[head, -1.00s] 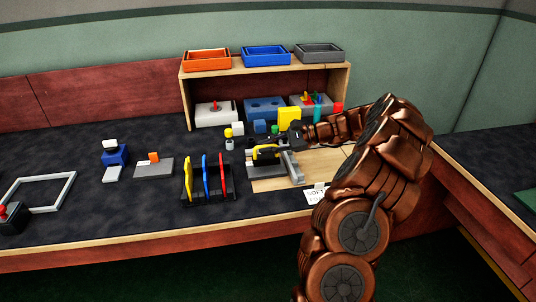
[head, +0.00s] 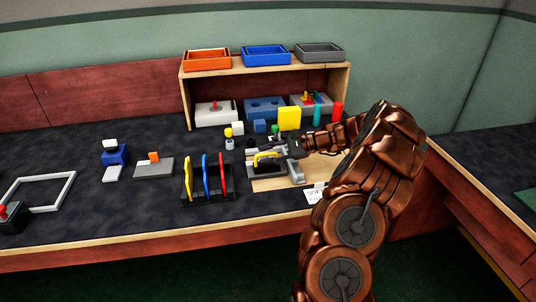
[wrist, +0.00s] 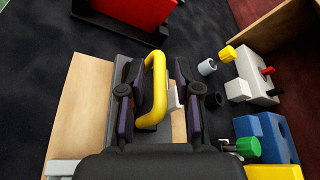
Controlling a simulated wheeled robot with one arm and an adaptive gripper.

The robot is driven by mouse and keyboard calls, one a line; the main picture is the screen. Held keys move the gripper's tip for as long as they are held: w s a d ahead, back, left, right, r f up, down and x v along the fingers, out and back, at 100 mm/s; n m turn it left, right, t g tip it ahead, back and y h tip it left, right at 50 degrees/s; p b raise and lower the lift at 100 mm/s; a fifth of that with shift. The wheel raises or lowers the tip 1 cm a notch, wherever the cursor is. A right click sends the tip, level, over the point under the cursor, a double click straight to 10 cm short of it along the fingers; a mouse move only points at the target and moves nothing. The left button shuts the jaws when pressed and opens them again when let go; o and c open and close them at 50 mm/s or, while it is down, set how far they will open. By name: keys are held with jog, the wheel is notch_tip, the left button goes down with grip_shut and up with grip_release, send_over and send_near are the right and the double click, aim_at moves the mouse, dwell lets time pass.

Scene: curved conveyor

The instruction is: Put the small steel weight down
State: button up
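A small grey cylinder (head: 229,144) stands left of my gripper; it also shows in the wrist view (wrist: 207,67). I cannot tell whether it is the small steel weight. My gripper (head: 277,152) is low over a grey block (head: 296,169) with a yellow arched handle (head: 266,158). In the wrist view my two dark fingers (wrist: 158,92) stand on either side of the yellow handle (wrist: 156,80), with gaps beside it, so they look open. A pale piece (wrist: 174,96) shows between the handle and the right finger; what it is stays unclear.
A rack with yellow, blue and red plates (head: 207,198) stands to the left. A wooden board (head: 265,184) lies under the grey block. A shelf (head: 350,72) with trays stands behind, several coloured parts below it.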

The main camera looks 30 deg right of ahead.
dwell(0.3)
jog(key=v, duration=1.2)
jog(key=s+a+r+n+g, duration=0.1)
jog(key=a+r+n+g, duration=0.25)
jog(key=a, duration=0.85)
jog(key=s+a+r+n+g, duration=0.15)
jog(key=a+n+g, duration=0.25)
jog(key=a, duration=0.9)
jog(key=s+a+n+g+h, duration=0.3)
jog(key=s+a+n, duration=0.1)
jog(key=s+a, duration=0.45)
jog(key=s+f+n+h, duration=0.3)
jog(key=s+h, duration=0.1)
jog(key=s, duration=0.6)
jog(key=s+f+n+h, duration=0.3)
jog(key=s+f+h, duration=0.1)
jog(key=s, duration=0.7)
jog(key=shift+s+d+n+g, duration=0.25)
jog(key=shift+n+g, duration=0.1)
jog(key=shift+g, duration=0.1)
